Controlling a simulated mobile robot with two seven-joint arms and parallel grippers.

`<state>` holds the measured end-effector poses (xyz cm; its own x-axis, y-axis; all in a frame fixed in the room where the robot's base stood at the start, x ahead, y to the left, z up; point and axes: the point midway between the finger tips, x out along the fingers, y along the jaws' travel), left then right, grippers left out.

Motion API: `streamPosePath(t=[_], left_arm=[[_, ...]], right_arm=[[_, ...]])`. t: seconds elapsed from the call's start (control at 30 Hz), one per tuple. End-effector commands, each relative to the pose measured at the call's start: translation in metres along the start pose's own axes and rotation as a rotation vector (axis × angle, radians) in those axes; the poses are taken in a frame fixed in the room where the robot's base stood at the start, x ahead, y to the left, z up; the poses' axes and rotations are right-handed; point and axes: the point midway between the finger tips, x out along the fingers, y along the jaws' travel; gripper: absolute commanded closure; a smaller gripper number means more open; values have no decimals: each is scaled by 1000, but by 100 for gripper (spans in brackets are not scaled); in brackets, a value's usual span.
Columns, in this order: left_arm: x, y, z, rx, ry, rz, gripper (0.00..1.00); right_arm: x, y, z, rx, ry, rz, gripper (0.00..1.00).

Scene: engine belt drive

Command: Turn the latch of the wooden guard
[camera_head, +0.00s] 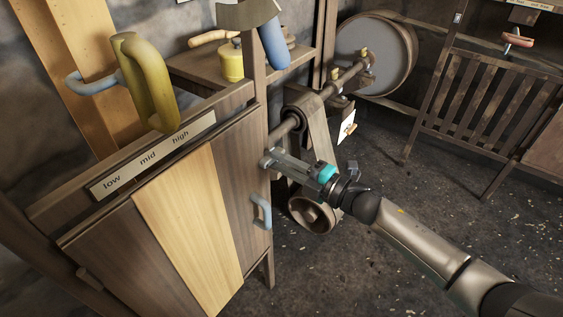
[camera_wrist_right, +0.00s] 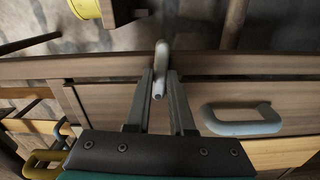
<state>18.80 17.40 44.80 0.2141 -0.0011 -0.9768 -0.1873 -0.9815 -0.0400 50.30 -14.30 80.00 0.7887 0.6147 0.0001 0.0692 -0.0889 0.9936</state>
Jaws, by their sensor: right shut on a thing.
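The wooden guard (camera_head: 235,170) is a dark plank front with a pale middle board (camera_head: 190,230) and a blue-grey handle (camera_head: 262,212) at its right side. The handle also shows in the right wrist view (camera_wrist_right: 240,120). The latch (camera_wrist_right: 160,68) is a small pale grey bar at the guard's upper edge. My right gripper (camera_head: 274,158) reaches in from the right, at the guard's upper right corner. In the right wrist view its fingers (camera_wrist_right: 161,82) are shut on the latch, one on each side. The fingers partly hide the latch in the head view. My left gripper is not in view.
Above the guard is a low-mid-high label strip (camera_head: 150,155) with a yellow lever (camera_head: 150,85) behind it. A shaft with a belt pulley (camera_head: 313,212) stands just behind my right gripper. A large drum (camera_head: 375,55) is at the back.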

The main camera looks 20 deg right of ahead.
Motion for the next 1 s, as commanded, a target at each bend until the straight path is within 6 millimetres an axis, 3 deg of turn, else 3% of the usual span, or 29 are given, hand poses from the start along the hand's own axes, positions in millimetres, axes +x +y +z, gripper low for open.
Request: streamPosePath(t=[0.3,0.77,0.8,1.0], left_arm=[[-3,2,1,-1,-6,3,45],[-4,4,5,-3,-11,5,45],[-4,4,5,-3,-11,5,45],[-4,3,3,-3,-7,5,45]], right_arm=[[0,-1,-1,-98,2,0,100],[0,-1,-1,-110,3,0,100],[0,-1,-1,-109,3,0,78],[0,-1,-1,-109,2,0,55]])
